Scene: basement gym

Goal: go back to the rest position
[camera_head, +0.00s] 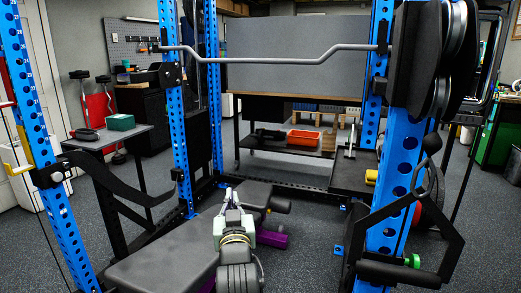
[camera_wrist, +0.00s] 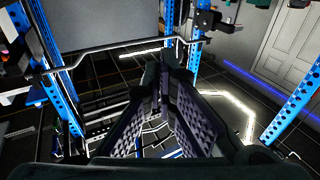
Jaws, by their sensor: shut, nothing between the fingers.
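My gripper (camera_wrist: 165,72) fills the lower middle of the wrist view. Its two dark fingers, with patterned inner pads, come together at the tips, and nothing shows between them. In the head view my arm reaches up from the bottom centre over a black padded bench (camera_head: 165,245). The gripper's fingers are small there and hard to make out. No object is held.
Blue rack uprights (camera_head: 172,110) and (camera_head: 400,190) stand on both sides, with a bent bar (camera_head: 280,60) across them. A black handle frame (camera_head: 415,270) juts in at right. A small table (camera_head: 100,140) stands at left. Dark floor (camera_head: 310,235) is open right of the bench.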

